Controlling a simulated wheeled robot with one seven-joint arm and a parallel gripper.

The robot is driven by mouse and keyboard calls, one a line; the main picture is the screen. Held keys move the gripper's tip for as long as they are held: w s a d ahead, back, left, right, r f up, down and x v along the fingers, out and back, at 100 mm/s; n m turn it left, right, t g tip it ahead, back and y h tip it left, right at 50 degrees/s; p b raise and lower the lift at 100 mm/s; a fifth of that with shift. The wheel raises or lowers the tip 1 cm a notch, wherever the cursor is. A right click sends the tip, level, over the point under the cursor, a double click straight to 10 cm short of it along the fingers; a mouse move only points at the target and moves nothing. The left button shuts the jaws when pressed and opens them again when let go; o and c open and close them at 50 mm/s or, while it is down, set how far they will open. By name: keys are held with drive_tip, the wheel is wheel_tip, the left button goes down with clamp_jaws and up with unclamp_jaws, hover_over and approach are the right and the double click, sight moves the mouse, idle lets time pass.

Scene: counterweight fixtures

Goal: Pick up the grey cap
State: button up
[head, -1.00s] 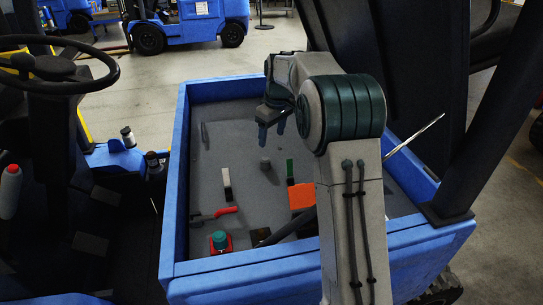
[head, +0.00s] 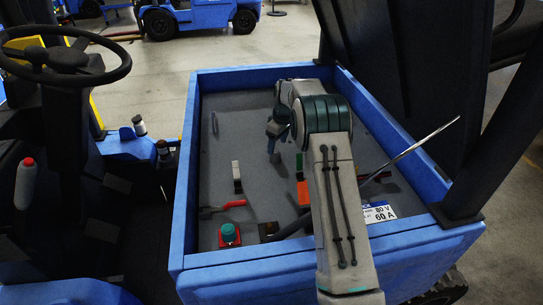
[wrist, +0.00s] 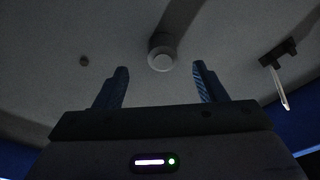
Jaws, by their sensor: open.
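The grey cap (wrist: 162,57) is a short round piece with a paler round face, standing on the grey tray floor in the wrist view. My gripper (wrist: 160,78) is open, with one blue finger at each side. The cap appears between the fingers, a little beyond their tips, and neither finger visibly touches it. In the head view my gripper (head: 272,147) points down at the middle of the tray, and the cap (head: 275,158) is mostly hidden at its fingertips.
The blue-walled tray (head: 183,190) also holds a black-and-white piece (head: 237,177), a red-handled tool (head: 225,206), a red box with a teal knob (head: 229,237), a green piece (head: 299,162) and an orange block (head: 303,192). A metal rod (head: 420,145) slants over the right wall.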

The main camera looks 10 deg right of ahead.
sight(275, 152)
drive_tip(key=shift+w+a+f+p, duration=0.15)
drive_tip(key=shift+f+p, duration=0.3)
drive_tip(key=shift+f, duration=0.95)
drive_tip(key=shift+w+a+f+p, duration=0.1)
drive_tip(key=shift+a+f+p, duration=0.25)
drive_tip(key=shift+f, duration=1)
drive_tip(key=shift+d, duration=0.1)
drive_tip(key=c, duration=0.7)
